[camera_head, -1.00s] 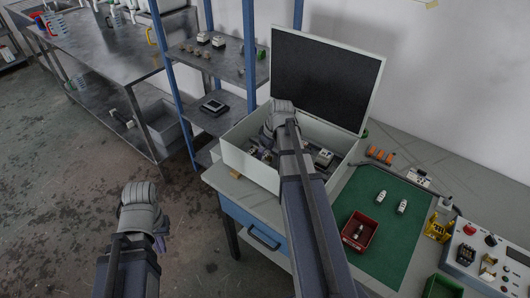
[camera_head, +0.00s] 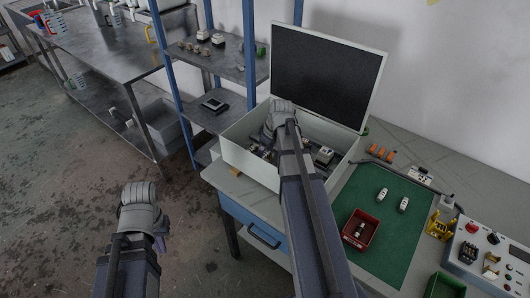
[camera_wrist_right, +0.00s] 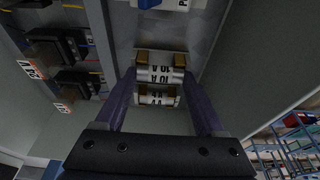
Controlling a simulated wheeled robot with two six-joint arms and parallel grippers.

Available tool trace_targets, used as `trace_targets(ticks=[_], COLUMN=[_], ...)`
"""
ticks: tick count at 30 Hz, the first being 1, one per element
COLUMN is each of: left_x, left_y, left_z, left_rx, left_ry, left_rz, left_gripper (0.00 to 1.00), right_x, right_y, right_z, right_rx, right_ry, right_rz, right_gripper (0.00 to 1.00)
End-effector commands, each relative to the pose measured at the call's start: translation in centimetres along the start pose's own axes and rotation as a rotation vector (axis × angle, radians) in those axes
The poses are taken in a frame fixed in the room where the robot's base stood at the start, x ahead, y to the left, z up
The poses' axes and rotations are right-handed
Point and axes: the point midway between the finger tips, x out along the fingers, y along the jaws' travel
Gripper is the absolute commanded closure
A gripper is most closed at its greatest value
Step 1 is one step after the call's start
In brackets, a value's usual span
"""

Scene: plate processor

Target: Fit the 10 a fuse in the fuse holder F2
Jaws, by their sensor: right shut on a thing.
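The open grey box (camera_head: 240,152) stands on the bench with its dark-faced lid (camera_head: 325,78) raised. My right arm reaches into it, and the arm hides much of the inside. In the right wrist view, my right gripper (camera_wrist_right: 160,82) is shut on a pale fuse (camera_wrist_right: 153,74) with brass-coloured ends and print that looks like "10 A". A second printed piece (camera_wrist_right: 158,98) shows just below it, closer to the palm. Black holder-like blocks (camera_wrist_right: 58,48) with small tags lie at the left; I cannot read which is F2. My left gripper (camera_head: 143,222) hangs over the floor, fingers mostly hidden.
A green mat (camera_head: 384,235) right of the box carries two small white parts and a red bin (camera_head: 347,238). Yellow pieces (camera_head: 438,226) and a control panel (camera_head: 487,250) lie further right. A blue-framed shelf (camera_head: 228,72) stands behind the box at left.

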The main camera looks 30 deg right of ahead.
Motion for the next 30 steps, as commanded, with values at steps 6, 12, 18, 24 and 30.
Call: trace_targets(ticks=[6,12,18,24,30], left_x=[0.0,0.0,-0.1,-1.0,-3.1], left_y=[0.0,0.0,0.0,-0.1,-0.3], left_z=[0.0,0.0,0.0,0.1,0.2], left_rx=[0.000,0.000,0.000,0.000,0.000], left_ry=[0.000,0.000,0.000,0.000,0.000], left_rz=[0.000,0.000,0.000,0.000,0.000], left_gripper=[1.00,1.00,1.00,1.00,1.00], right_x=[0.0,0.0,-0.1,-1.0,-3.2], right_y=[0.0,0.0,0.0,0.0,0.0], right_z=[0.0,0.0,0.0,-0.1,-0.1], right_rx=[0.000,0.000,0.000,0.000,0.001], right_ry=[0.000,0.000,0.000,0.000,0.000], right_rz=[0.000,0.000,0.000,0.000,0.000], right_gripper=[0.15,0.00,0.00,0.00,0.00])
